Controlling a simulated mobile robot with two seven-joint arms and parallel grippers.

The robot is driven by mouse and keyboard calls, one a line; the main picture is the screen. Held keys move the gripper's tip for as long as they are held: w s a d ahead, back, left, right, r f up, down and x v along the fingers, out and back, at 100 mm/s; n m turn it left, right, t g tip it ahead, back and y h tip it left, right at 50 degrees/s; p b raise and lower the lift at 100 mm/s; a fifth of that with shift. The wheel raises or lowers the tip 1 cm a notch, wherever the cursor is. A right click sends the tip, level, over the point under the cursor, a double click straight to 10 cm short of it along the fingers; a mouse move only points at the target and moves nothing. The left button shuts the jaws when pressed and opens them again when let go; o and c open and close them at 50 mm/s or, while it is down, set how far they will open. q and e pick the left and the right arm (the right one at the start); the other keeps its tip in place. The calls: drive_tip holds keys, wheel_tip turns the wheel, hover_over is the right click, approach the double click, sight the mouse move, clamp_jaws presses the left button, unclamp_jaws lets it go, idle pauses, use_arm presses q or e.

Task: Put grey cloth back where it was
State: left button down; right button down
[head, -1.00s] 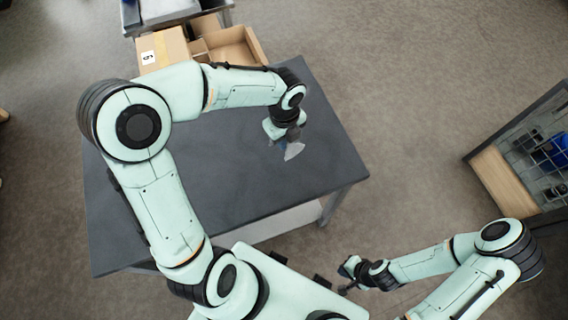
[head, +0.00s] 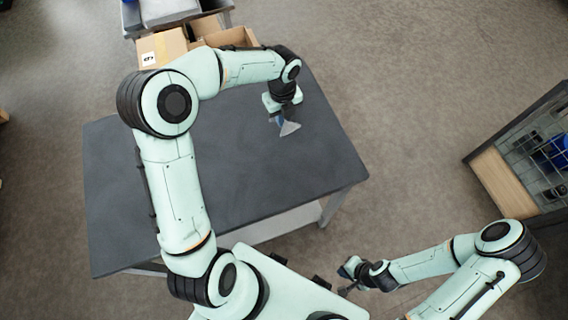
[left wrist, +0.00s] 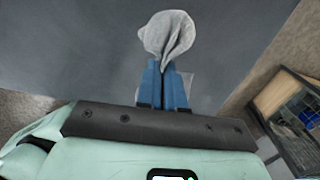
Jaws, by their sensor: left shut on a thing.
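The grey cloth (left wrist: 168,35) hangs bunched between the blue fingertips of my left gripper (left wrist: 163,72) in the left wrist view. In the head view the cloth (head: 290,128) shows as a small pale piece below my left gripper (head: 279,119), over the right part of the dark table (head: 120,190). Whether the cloth touches the table top cannot be told. My right gripper (head: 346,281) is away from the table at the lower middle; its fingers are too small to read.
Cardboard boxes (head: 162,48) stand by the table's far edge, partly behind my left arm. A shelf unit with a wire rack and blue items (head: 552,152) stands at the right. The visible table top is bare, with floor between table and shelf.

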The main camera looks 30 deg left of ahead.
use_arm(q)
drive_tip(key=s+f, duration=0.1)
drive_tip(key=f, duration=0.1)
drive_tip(key=s+d+f, duration=0.1)
drive_tip(key=f, duration=0.1)
drive_tip(key=s+d+f, duration=0.1)
drive_tip(key=f, duration=0.1)
drive_tip(key=shift+s+d+f, duration=0.1)
drive_tip(key=shift+s+f, duration=0.1)
drive_tip(key=shift+s, duration=0.15)
drive_tip(key=s+d, duration=0.1)
drive_tip(key=s, duration=0.1)
drive_tip(key=s+d+f, duration=0.1)
drive_tip(key=s+d, duration=0.1)
drive_tip(key=s+d+f, duration=0.1)
drive_tip(key=s, duration=0.2)
drive_tip(key=shift+d+f, duration=0.15)
drive_tip(key=shift+f, duration=0.05)
drive_tip(key=shift+s+d+f, duration=0.25)
drive_tip(key=shift+s, duration=0.1)
drive_tip(key=c, duration=0.9)
unclamp_jaws()
drive_tip(key=shift+r, duration=0.1)
